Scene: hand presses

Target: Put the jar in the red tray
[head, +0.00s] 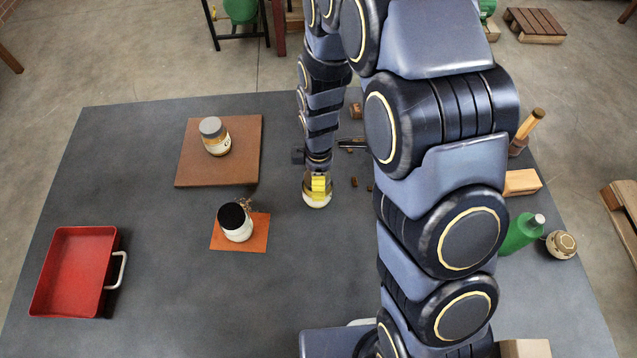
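The red tray (68,279) is at the left of the table, empty, with a pale handle on its right side. A jar with a grey lid (214,137) stands on a brown board. A jar with a black lid (237,225) stands on an orange mat. My gripper (318,184) points down at the middle of the table, with yellow parts at its fingertips. A round, pale jar-like thing (317,201) is right at the fingertips, partly hidden by them. I cannot tell whether the fingers are closed on it or only around it.
The brown board (246,165) and orange mat (257,239) lie left of my gripper. A green bottle (520,233), a round pot (561,244) and a wooden block (521,183) are at the right. My arm hides part of the table. The front left is clear.

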